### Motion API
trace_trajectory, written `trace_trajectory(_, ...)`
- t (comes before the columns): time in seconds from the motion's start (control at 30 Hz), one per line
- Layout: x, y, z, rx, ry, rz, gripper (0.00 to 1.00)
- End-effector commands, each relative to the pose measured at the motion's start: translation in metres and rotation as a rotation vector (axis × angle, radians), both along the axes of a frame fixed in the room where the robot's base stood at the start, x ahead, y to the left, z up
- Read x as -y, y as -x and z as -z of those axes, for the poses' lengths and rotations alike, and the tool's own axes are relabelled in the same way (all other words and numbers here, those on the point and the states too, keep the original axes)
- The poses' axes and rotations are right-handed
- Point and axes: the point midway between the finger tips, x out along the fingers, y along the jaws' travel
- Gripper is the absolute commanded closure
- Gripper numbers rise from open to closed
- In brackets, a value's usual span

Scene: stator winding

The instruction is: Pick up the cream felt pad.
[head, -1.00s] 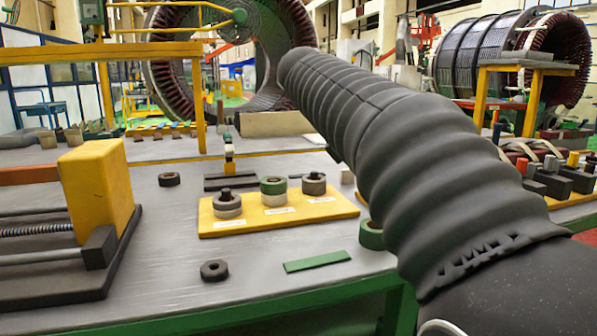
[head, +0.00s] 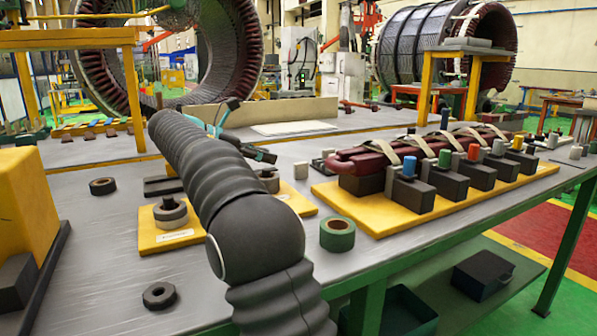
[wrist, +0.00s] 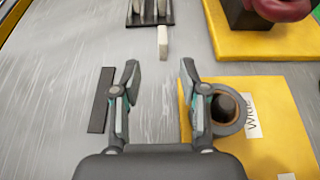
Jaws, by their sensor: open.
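A small cream block (wrist: 163,42), which looks like the cream felt pad, lies on the grey table just beyond my fingertips in the wrist view, roughly in line with the gap between them. In the head view the gripper (head: 240,130) shows partly behind my arm.
The yellow board (wrist: 265,140) with a dark-cored roll (wrist: 226,108) lies close by my right finger. A dark bar (wrist: 98,100) lies beside the left finger. A dark holder (wrist: 150,14) stands beyond the cream block. A green tape roll (head: 337,233) stands near the table's front edge.

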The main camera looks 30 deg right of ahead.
Motion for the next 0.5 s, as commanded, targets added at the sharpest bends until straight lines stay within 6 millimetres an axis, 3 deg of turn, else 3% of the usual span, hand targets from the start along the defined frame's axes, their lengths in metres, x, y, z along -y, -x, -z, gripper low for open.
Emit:
trace_trajectory(0.2, 0.036, 0.000, 0.014, -0.001, -0.001, 0.003, 0.56)
trace_trajectory(0.5, 0.050, -0.001, 0.021, 0.000, -0.001, -0.001, 0.56)
